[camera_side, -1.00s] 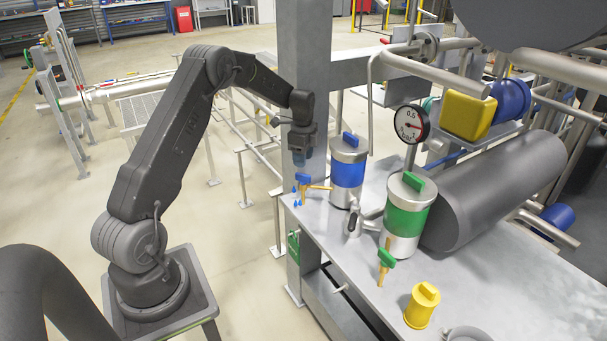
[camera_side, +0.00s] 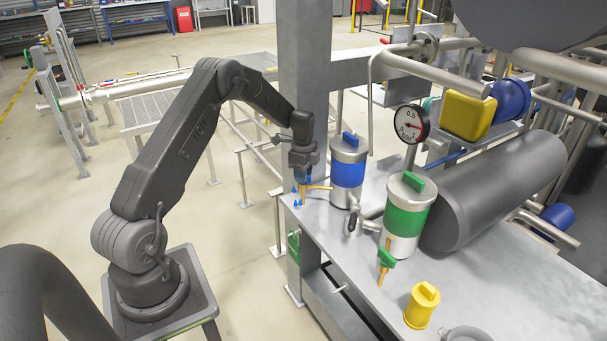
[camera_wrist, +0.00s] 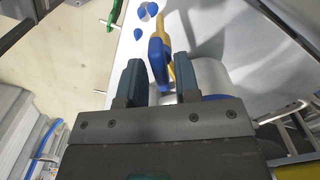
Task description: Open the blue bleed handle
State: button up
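The blue bleed handle (camera_wrist: 158,60) sits on a thin yellow tap pipe (camera_wrist: 163,27). In the wrist view it stands between the two fingers of my gripper (camera_wrist: 159,80), which are apart, with a gap showing beside the handle. In the side view my gripper (camera_side: 304,176) is down over the handle and mostly hides it; the yellow pipe (camera_side: 320,187) sticks out to the right. Blue drop marks (camera_side: 296,199) lie on the bench just below. The blue-banded canister (camera_side: 348,172) stands right of my gripper.
A green-banded canister (camera_side: 408,215), a green tap handle (camera_side: 386,258) and a yellow canister (camera_side: 422,305) stand further along the bench (camera_side: 470,285). A metal post (camera_side: 305,60) rises close behind my gripper. A silver fitting (camera_side: 354,220) stands between the canisters.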

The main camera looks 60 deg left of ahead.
grip_shut()
jog(key=n, duration=0.4)
jog(key=shift+n, duration=0.3)
jog(key=shift+n, duration=0.4)
jog(key=n, duration=0.3)
jog(key=shift+n, duration=1.3)
jog(key=shift+o, duration=1.8)
grip_release()
